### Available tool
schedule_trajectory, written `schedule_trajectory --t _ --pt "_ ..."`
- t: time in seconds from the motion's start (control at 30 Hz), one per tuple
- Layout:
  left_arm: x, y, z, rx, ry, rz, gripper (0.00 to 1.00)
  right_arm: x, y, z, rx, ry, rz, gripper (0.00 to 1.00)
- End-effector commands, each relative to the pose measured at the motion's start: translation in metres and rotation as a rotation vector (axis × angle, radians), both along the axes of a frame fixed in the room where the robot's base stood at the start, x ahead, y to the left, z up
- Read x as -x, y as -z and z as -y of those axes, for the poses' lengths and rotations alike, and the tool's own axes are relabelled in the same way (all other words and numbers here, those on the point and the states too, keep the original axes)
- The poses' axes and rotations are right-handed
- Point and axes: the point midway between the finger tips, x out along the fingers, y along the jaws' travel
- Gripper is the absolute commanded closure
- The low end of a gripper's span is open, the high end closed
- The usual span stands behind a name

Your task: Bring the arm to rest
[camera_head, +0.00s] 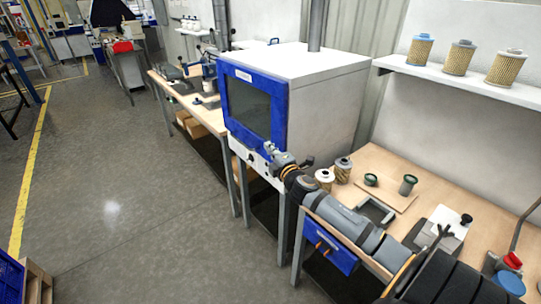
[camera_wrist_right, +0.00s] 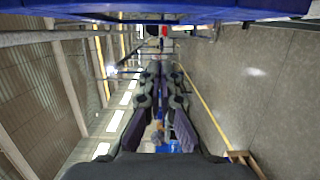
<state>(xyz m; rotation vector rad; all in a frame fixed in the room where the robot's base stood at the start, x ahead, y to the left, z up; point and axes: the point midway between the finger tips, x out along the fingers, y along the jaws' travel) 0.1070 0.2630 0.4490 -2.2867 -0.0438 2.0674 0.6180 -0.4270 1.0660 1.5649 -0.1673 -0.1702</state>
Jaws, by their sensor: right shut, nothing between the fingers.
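My right arm reaches in from the lower right of the head view, over the front edge of the workbench. My right gripper (camera_head: 271,149) is small there, close to the lower front of the blue-and-white cabinet; I cannot tell whether it touches. In the right wrist view my right gripper (camera_wrist_right: 160,72) has its fingers together with nothing between them. My left gripper is not in view.
The blue-fronted cabinet (camera_head: 318,92) stands beside the workbench (camera_head: 462,198), which carries cartridges (camera_head: 343,170), green-rimmed cups (camera_head: 408,185) and a square frame (camera_head: 376,212). Filter cartridges (camera_head: 460,57) stand on a wall shelf (camera_head: 470,86).

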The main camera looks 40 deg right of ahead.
Motion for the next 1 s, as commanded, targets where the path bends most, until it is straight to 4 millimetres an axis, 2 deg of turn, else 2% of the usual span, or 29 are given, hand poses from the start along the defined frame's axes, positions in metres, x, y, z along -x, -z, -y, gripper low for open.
schedule_trajectory --t 0.1,0.3,0.47,0.57,0.67,0.7,0.8,0.9,1.0 --pt "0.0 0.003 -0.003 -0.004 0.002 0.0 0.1 0.007 0.0 -0.003 0.001 -0.003 0.001 1.0" --pt "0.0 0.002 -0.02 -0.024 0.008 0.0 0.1 0.009 -0.001 -0.003 -0.003 -0.001 0.002 1.0" --pt "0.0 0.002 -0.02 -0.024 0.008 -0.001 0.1 0.009 -0.001 -0.003 -0.004 -0.001 0.001 1.0" --pt "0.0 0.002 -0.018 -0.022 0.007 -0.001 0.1 0.017 0.012 -0.008 -0.071 0.027 -0.017 1.0" --pt "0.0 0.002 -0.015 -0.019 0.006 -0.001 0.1 0.046 0.054 -0.026 -0.293 0.127 -0.094 1.0" --pt "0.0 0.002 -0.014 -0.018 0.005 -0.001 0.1 0.065 0.076 -0.036 -0.412 0.188 -0.144 1.0" --pt "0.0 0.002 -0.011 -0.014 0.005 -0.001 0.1 0.117 0.124 -0.065 -0.68 0.338 -0.281 1.0" --pt "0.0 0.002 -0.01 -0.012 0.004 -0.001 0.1 0.16 0.154 -0.091 -0.862 0.452 -0.398 1.0" --pt "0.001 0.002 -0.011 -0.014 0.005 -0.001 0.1 0.197 0.172 -0.114 -0.993 0.543 -0.497 1.0"
